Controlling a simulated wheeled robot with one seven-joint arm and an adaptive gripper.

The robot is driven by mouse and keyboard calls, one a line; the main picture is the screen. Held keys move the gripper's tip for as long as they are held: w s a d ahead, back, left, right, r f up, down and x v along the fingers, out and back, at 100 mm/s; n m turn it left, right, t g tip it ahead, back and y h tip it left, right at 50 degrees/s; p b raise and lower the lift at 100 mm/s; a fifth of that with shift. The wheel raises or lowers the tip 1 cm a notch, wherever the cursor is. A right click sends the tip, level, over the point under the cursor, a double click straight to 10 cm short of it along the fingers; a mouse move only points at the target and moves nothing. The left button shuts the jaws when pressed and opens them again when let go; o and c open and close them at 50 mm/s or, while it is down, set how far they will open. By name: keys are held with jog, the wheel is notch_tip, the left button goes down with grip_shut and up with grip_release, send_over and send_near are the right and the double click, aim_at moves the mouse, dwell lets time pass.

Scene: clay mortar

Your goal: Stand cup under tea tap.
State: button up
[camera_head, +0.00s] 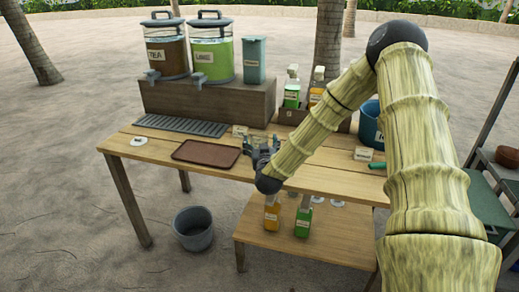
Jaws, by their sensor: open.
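The tea dispenser (167,56), a clear jar of brown liquid labelled TEA, stands on a raised wooden block at the back left. Its grey tea tap (151,76) sticks out at the lower front, above the left end of a dark slatted drip grate (182,126). My gripper (259,150) is open over the table, beside the right end of a brown tray (206,152). I see nothing between its fingers, though the arm and wrist hide part of that area. I cannot make out a cup for certain.
A green lime dispenser (212,58) and a teal container (254,60) stand right of the tea. A white disc (138,141) lies at the table's left. Bottles (303,220) stand on the lower shelf. A grey bucket (193,229) is on the ground.

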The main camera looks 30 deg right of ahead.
aim_at(259, 133)
jog(key=shift+x, duration=1.95)
jog(key=c, duration=1.3)
